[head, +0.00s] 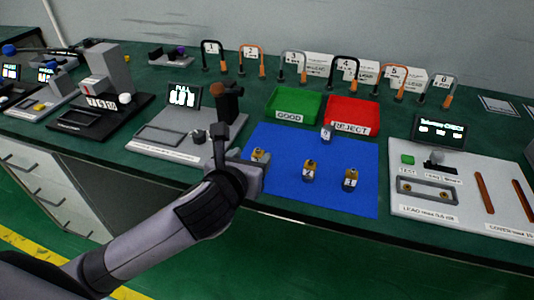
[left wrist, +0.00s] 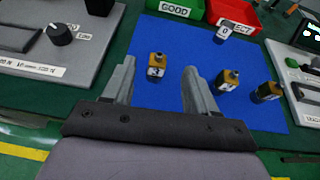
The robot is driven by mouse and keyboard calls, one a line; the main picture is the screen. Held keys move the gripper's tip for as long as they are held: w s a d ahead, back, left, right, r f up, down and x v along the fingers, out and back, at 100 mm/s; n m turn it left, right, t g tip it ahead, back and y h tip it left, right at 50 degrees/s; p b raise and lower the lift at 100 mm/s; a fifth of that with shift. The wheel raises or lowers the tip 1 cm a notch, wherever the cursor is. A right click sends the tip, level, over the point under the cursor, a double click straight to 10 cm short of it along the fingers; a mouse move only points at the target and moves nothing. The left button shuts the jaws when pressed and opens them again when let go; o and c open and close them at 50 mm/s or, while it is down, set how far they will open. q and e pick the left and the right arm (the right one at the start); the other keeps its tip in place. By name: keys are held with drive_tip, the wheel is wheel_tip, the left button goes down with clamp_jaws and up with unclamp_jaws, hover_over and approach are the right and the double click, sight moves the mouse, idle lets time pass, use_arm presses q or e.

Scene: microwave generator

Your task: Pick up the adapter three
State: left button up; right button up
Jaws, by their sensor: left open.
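Adapter three (head: 260,157) is a small dark and brass-coloured block with a white label reading 3, upright near the left edge of the blue mat (head: 285,190). In the left wrist view, adapter three (left wrist: 156,67) shows between and just beyond the fingertips. My left gripper (head: 242,151) is open and empty, at the mat's left edge beside adapter three; its spread fingers (left wrist: 156,82) show no contact with it. Similar adapters labelled 2 (head: 310,170) and 1 (head: 350,179) stand to the right. My right gripper is not in view.
A grey labelled block (head: 327,134) stands at the mat's back. The green GOOD tray (head: 290,116) and red REJECT tray (head: 350,129) lie behind the mat. A grey fixture (head: 165,135) is left of it, a white test panel (head: 405,218) right. The mat's front is clear.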

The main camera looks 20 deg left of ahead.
sight(257, 155)
use_arm(q)
drive_tip(key=shift+w+f, duration=0.3)
drive_tip(key=shift+w, duration=0.3)
drive_tip(key=x, duration=0.2)
drive_tip(key=f+b+x, duration=0.1)
drive_tip(key=x, duration=0.1)
drive_tip(key=shift+a+f, duration=0.1)
drive_tip(key=shift+w+f, duration=0.2)
drive_tip(key=shift+w, duration=0.35)
clamp_jaws()
